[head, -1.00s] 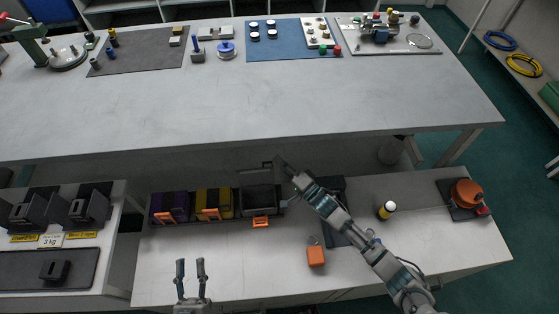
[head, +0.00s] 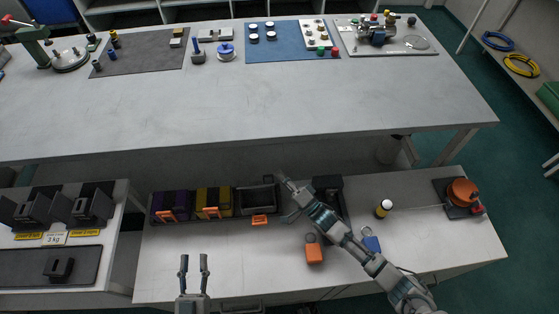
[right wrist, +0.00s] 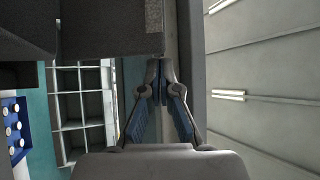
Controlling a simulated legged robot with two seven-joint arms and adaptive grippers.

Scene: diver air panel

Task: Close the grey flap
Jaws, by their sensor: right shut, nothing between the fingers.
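The grey bin (head: 256,204) is the right-hand one of a row of three on the lower bench, with an orange latch (head: 260,220) at its front. Its top looks like an open frame. A small dark piece stands at its back right corner; I cannot tell the flap's exact angle. My right gripper (head: 283,180) is shut and empty, just right of that corner. In the right wrist view its fingertips (right wrist: 160,92) meet below a dark grey slab (right wrist: 110,25); contact is unclear. My left gripper (head: 194,262) is open and empty in front of the bins.
Purple (head: 170,203) and yellow (head: 214,198) bins with orange latches stand left of the grey one. An orange padlock-shaped piece (head: 314,254), a blue one (head: 371,243) and a dark case (head: 328,188) lie near my right arm. The upper bench edge is behind.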

